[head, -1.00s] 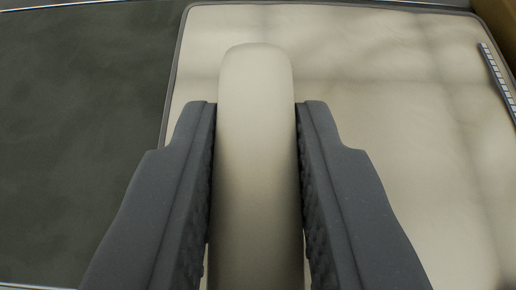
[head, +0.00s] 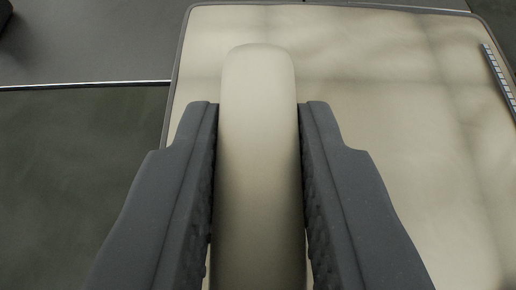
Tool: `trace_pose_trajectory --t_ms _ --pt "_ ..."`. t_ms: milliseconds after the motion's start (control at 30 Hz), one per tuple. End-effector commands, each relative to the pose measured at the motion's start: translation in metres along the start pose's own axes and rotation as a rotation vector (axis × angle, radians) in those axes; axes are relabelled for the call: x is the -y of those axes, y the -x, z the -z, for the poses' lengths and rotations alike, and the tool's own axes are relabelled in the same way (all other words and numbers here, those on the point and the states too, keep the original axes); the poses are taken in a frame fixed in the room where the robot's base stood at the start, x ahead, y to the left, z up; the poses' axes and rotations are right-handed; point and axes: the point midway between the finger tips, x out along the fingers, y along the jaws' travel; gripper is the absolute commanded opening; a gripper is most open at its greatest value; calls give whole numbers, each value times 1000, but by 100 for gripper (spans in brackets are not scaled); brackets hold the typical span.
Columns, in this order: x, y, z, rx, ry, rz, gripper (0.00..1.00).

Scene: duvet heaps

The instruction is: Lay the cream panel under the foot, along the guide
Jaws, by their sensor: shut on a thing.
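The cream panel (head: 410,120) has a dark grey edging and spreads under and beyond my gripper, filling the middle and right of the view. My gripper (head: 259,108) is shut on a smooth, cream, round-ended fold (head: 258,150) that stands up between its two dark grey fingers. The fold matches the panel in colour; its join to the panel is hidden by the fingers. Soft shadows lie across the panel. I cannot make out the foot or the guide for certain.
A dark green surface (head: 80,190) lies at left. A thin silver line (head: 85,85) separates it from a grey surface (head: 90,45) beyond. A ticked metal strip (head: 500,78) shows at the right edge. A dark object (head: 5,14) is cut off at top left.

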Motion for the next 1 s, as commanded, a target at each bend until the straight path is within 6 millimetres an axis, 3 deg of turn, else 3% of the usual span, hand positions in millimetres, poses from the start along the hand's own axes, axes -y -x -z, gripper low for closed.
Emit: trace_pose_trajectory --t_ms 500,1000 --pt "-6 -28 16 -2 -2 -1 0" --pt "-11 -28 13 0 -3 -2 0"
